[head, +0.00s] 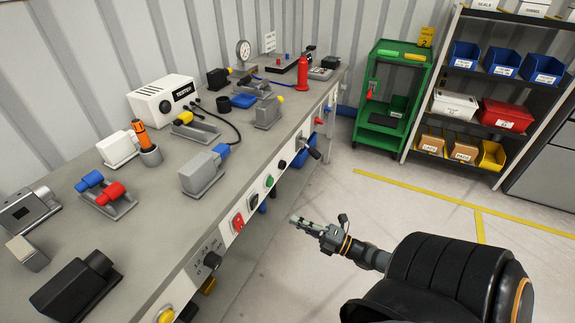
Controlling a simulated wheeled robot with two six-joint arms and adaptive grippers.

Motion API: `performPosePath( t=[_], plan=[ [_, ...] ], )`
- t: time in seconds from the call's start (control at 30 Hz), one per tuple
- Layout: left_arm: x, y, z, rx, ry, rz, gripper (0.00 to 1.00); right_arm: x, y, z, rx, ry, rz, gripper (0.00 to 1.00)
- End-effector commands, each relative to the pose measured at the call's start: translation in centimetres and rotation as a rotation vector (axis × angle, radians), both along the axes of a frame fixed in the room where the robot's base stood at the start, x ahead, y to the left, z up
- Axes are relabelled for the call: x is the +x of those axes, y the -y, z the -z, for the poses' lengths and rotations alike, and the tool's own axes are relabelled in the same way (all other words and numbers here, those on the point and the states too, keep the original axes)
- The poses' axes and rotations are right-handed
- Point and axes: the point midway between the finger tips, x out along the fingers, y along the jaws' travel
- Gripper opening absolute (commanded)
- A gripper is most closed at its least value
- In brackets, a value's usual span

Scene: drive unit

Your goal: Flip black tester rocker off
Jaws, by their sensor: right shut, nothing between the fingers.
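My right gripper (298,220) is shut and empty. It points left toward the bench's front panel and appears apart from it, in front of the coloured controls. The panel carries a red switch (238,222), a dark rocker-like switch (253,202), a round green button (269,181) and a small black control (283,164). Which one is the black tester rocker, and its position, are too small to tell. A white box marked TESTER (150,98) with a black knob stands on the bench against the wall. My left gripper is out of view.
The grey bench (235,160) holds several motors and parts. A black rotary knob (212,260) sticks out of the panel at lower left. A green cart (388,100) and a shelf of bins (480,95) stand at the back. Floor between is clear.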

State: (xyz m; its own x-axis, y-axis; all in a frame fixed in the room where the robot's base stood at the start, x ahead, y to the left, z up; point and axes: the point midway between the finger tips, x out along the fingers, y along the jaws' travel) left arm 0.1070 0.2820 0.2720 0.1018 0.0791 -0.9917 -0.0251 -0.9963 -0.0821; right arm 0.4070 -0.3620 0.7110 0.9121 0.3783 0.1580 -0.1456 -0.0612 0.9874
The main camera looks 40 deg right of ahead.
Motion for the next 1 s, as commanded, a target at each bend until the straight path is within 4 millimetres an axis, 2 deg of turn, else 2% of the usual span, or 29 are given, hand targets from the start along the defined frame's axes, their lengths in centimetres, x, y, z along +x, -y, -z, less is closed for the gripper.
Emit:
performPosePath(
  t=[0.27,0.5,0.7,1.0],
  plan=[
    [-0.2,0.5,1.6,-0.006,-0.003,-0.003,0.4,5.6,-2.3,-0.8,0.0,0.005,0.001,0.0],
    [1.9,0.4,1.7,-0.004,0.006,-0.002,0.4,9.5,-3.9,-1.5,0.0,0.003,0.001,0.0],
    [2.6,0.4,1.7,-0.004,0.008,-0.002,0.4,10.9,-4.5,-1.8,0.0,-0.001,0.001,0.0],
    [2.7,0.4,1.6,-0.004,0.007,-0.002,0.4,11.0,-4.5,-1.9,0.0,-0.001,0.001,0.0]
  ],
)
